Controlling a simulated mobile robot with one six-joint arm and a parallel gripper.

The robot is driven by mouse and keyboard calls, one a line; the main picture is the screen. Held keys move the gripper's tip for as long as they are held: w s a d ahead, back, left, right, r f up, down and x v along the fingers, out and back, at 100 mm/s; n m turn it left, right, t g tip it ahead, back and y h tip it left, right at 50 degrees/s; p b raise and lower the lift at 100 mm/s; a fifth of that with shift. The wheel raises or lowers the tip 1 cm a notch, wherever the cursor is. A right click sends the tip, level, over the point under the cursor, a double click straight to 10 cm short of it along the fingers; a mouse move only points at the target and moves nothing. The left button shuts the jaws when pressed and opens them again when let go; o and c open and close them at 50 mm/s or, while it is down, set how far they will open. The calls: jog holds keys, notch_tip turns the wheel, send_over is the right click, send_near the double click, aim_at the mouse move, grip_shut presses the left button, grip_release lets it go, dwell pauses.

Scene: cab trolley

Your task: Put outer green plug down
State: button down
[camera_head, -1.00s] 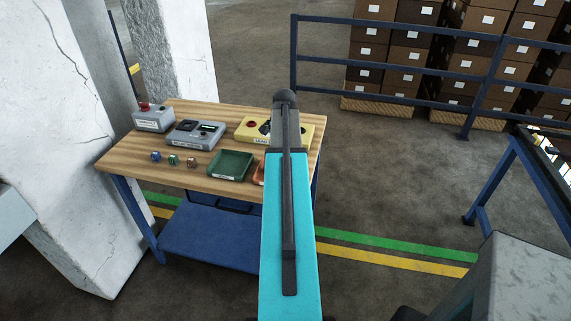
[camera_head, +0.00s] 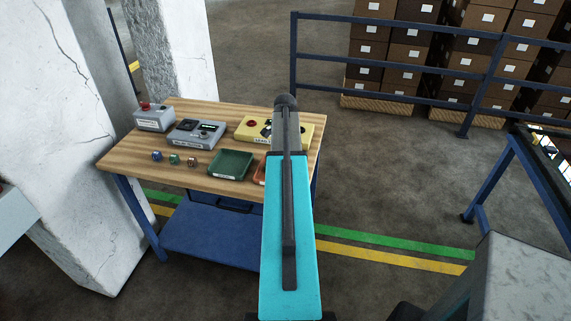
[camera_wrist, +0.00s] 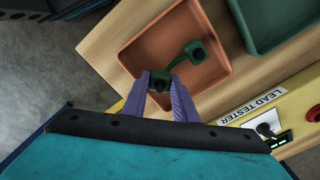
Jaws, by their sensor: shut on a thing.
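In the wrist view, my gripper (camera_wrist: 160,80) is shut on a dark green plug (camera_wrist: 159,83) over the orange tray (camera_wrist: 133,58). A short green cord runs from it to a second green plug (camera_wrist: 198,53) with a square end, over the tray floor. I cannot tell whether the held plug touches the tray, nor which plug is the outer one. In the head view, my arm hides the gripper and plugs; only the left edge of the orange tray (camera_head: 259,172) shows.
A green tray (camera_wrist: 268,20) lies beside the orange one. The yellow lead tester (camera_wrist: 250,107) is close to my gripper's right. On the wooden table (camera_head: 135,166) stand grey boxes (camera_head: 193,133) and small blue, green and brown pieces. A stone pillar (camera_head: 60,140) rises at left.

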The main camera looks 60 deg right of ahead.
jog(key=shift+f, duration=0.7)
jog(key=shift+f, duration=0.15)
jog(key=c, duration=1.7)
grip_release()
jog(key=shift+r+b, duration=1.75)
jog(key=shift+r, duration=4.45)
